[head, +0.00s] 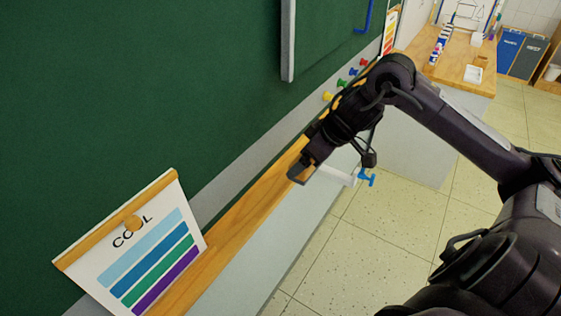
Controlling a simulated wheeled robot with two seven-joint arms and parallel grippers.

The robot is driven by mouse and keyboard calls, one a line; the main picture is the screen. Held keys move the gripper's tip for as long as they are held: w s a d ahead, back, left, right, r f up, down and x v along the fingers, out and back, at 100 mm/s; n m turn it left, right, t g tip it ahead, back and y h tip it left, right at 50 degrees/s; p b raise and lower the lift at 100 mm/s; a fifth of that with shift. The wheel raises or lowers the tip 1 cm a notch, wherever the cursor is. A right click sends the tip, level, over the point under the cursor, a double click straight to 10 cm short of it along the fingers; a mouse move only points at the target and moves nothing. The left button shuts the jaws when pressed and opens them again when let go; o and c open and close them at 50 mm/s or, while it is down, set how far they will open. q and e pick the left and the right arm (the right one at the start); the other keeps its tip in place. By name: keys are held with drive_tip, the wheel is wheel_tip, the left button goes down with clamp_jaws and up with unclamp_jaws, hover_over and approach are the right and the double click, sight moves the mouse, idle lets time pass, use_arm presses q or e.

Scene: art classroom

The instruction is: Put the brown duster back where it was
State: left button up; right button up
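My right arm comes in from the right, and its gripper (302,171) is low over the wooden ledge (235,225) under the green chalkboard (150,80). The gripper is seen from behind and the side. Its fingertips are dark and small, so I cannot tell whether they are open or shut or hold anything. I cannot make out the brown duster; the arm and gripper hide part of the ledge. My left gripper is not in view.
A "COOL" colour chart (145,255) leans at the lower left. Several coloured magnets (340,84) sit on the board's lower strip. A blue-handled fitting (366,178) is beside the gripper. A wooden counter (458,65) stands behind; the tiled floor (370,240) is clear.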

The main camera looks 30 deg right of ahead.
drive_tip(key=w+a+p, duration=0.1)
drive_tip(key=w, duration=0.1)
drive_tip(key=w+a+f+p, duration=0.1)
drive_tip(key=w, duration=0.1)
drive_tip(key=w+f+p, duration=0.1)
drive_tip(key=w, duration=0.1)
drive_tip(key=shift+w+a, duration=0.15)
drive_tip(key=shift+a, duration=0.25)
wheel_tip(320, 180, down, 4)
drive_tip(key=shift+f+p, duration=0.25)
drive_tip(key=shift+p, duration=0.2)
drive_tip(key=shift+w+f+p, duration=0.15)
drive_tip(key=shift+p, duration=0.15)
drive_tip(key=shift+f, duration=0.1)
drive_tip(key=o, duration=0.7)
drive_tip(key=shift+f, duration=0.1)
drive_tip(key=b+v, duration=0.1)
drive_tip(key=v, duration=1.1)
drive_tip(key=shift+a, duration=0.1)
